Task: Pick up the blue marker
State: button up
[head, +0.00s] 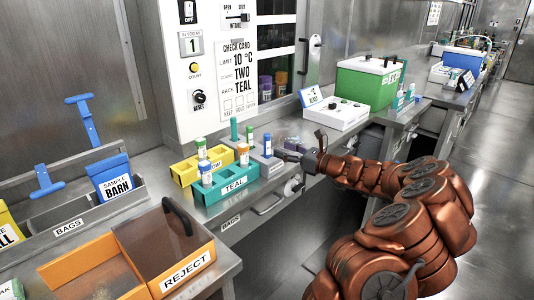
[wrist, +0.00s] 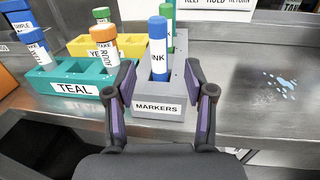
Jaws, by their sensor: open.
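The blue marker (wrist: 158,45) with a white label reading INK stands upright in the front of a grey holder labelled MARKERS (wrist: 158,113). It also shows in the head view (head: 267,143), on the steel bench. My gripper (wrist: 159,80) is open and empty, with one finger on each side of the marker in the wrist view. Whether the fingers touch it or how far in front they are is unclear. In the head view my gripper (head: 293,155) is just right of the holder.
A green marker (wrist: 168,18) stands behind the blue one. To the left are a teal rack (head: 232,184) and a yellow rack (head: 185,171) with capped tubes. A white button box (head: 338,117) stands behind my gripper.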

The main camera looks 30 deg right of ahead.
aim_at(267, 144)
jog(key=shift+x, duration=3.6)
grip_shut()
notch_tip(267, 144, up, 10)
jog(key=shift+r+p, duration=0.1)
jog(key=shift+p, duration=0.35)
